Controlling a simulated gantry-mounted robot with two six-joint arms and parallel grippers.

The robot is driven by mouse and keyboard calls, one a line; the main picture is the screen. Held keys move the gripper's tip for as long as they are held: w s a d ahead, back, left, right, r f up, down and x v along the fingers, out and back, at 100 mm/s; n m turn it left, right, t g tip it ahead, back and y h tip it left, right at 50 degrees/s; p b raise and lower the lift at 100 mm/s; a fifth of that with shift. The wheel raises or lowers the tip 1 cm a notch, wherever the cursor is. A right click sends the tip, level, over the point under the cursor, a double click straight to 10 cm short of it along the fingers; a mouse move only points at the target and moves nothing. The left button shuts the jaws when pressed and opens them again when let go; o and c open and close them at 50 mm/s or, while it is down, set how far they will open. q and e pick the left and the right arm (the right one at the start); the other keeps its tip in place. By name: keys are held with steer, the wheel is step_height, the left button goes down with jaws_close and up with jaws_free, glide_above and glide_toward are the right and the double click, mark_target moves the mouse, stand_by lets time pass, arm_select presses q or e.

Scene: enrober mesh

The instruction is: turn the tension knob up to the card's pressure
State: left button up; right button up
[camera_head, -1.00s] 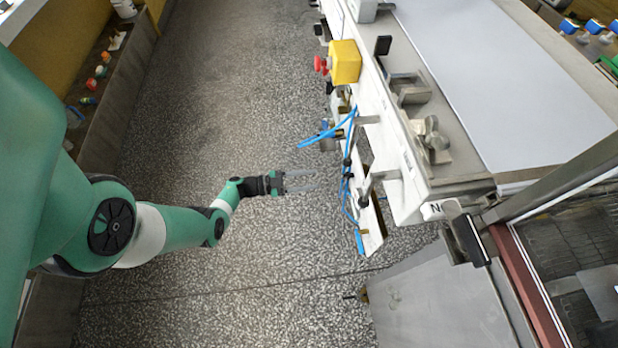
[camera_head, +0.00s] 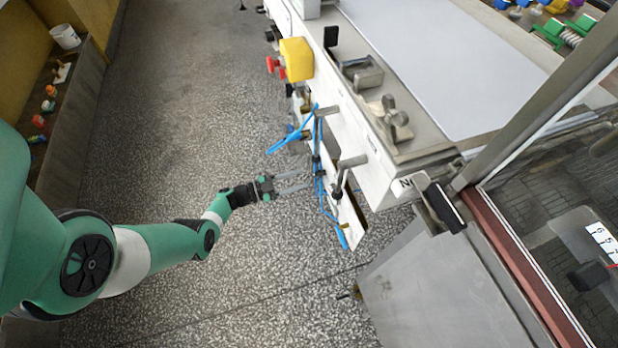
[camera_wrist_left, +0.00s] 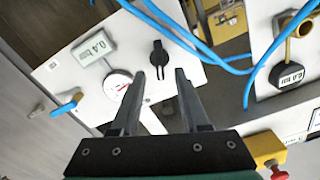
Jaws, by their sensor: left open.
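In the left wrist view a black knob (camera_wrist_left: 159,54) sits on a white panel (camera_wrist_left: 72,77), just beyond my left gripper's fingertips. A round gauge (camera_wrist_left: 118,86) with a white face and a red mark is left of the knob. A card (camera_wrist_left: 94,47) reading about 0.4 bar is above the gauge. My right gripper is not in view.
Blue hoses (camera_head: 318,165) hang along the machine's side and cross the top of the wrist view. A red button on a yellow box (camera_head: 297,60) and a metal lever (camera_head: 352,162) stick out nearby. A blue-handled valve (camera_wrist_left: 66,104) is left. Speckled floor (camera_head: 190,120) is clear.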

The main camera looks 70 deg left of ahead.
mark_target(314, 175)
arm_select(q)
steer(key=w, duration=0.3)
steer(key=shift+w+d+b, duration=0.15)
steer(key=shift+w+b, duration=0.2)
jaws_close()
